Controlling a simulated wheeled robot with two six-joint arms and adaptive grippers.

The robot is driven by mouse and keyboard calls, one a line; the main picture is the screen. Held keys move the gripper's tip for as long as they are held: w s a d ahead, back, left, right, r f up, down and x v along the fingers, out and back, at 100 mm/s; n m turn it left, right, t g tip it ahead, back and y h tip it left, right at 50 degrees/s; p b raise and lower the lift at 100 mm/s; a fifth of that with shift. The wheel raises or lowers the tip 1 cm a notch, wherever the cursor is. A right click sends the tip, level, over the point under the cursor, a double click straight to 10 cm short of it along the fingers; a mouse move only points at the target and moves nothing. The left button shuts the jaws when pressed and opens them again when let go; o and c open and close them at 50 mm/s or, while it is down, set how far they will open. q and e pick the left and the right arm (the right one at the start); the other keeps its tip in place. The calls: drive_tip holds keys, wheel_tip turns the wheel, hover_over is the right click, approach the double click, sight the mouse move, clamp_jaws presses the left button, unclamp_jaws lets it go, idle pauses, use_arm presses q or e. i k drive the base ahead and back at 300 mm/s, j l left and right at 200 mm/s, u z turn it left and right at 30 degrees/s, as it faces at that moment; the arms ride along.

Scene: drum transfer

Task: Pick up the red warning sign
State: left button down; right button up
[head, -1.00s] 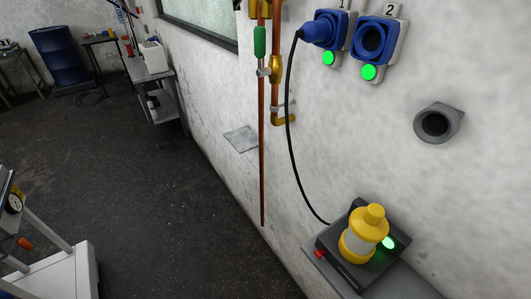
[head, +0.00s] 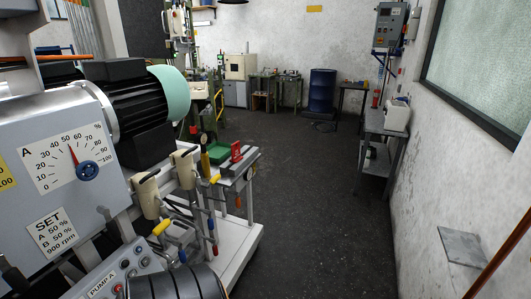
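I cannot clearly make out a red warning sign. A small red upright item (head: 236,153) stands on the far end of the white cart (head: 245,235), beside a green tray (head: 218,153); it is too small to tell whether it is the sign. Neither of my grippers shows in the head view.
A machine with a dial panel (head: 72,160) and a black motor (head: 140,100) fills the left. A blue drum (head: 322,92) stands at the back. A grey side table (head: 385,125) is against the right wall. The dark floor (head: 325,190) between is clear.

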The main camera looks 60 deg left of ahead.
sight(235, 148)
drive_tip(key=u, duration=2.15)
drive_tip(key=i+l+u, duration=0.1)
drive_tip(key=u, duration=0.35)
drive_tip(key=i+l+u, duration=0.15)
drive_tip(key=u, duration=0.3)
drive_tip(key=i+l+u, duration=0.1)
drive_tip(key=l, duration=0.25)
drive_tip(key=i+l, duration=0.25)
drive_tip(key=i+l+u, duration=0.15)
drive_tip(key=l, duration=0.35)
drive_tip(key=i+l+u, duration=0.1)
drive_tip(key=l, duration=0.25)
drive_tip(key=i+l+u, duration=0.1)
drive_tip(key=l, duration=0.3)
drive_tip(key=i+l, duration=0.25)
drive_tip(key=l, duration=0.2)
drive_tip(key=j+u, duration=0.05)
